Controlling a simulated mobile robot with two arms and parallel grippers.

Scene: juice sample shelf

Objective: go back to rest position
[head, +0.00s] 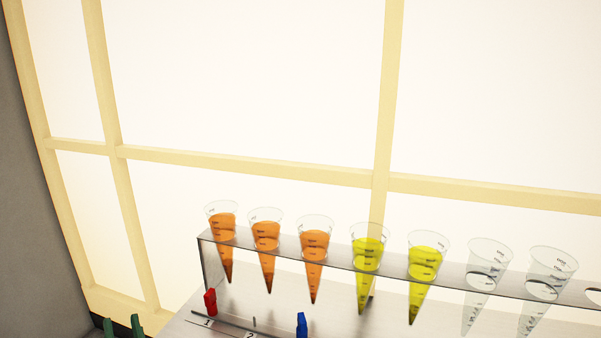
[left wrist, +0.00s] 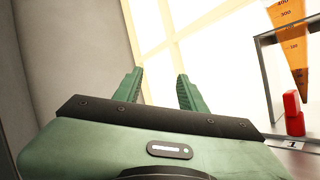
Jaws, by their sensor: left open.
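My left gripper (head: 123,327) shows only its green fingertips at the bottom left edge of the head view. In the left wrist view the same gripper (left wrist: 160,90) has its two green fingers spread apart with nothing between them. It is to the left of the metal shelf (head: 206,265) and apart from it. My right gripper is not in either view.
The shelf holds orange cones (head: 266,240), yellow cones (head: 366,262) and clear cones (head: 487,270). A red clip (head: 210,302) and a blue clip (head: 301,325) stand by a numbered strip (head: 205,322). A framed window wall (head: 250,80) is behind; a grey wall (head: 35,180) is left.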

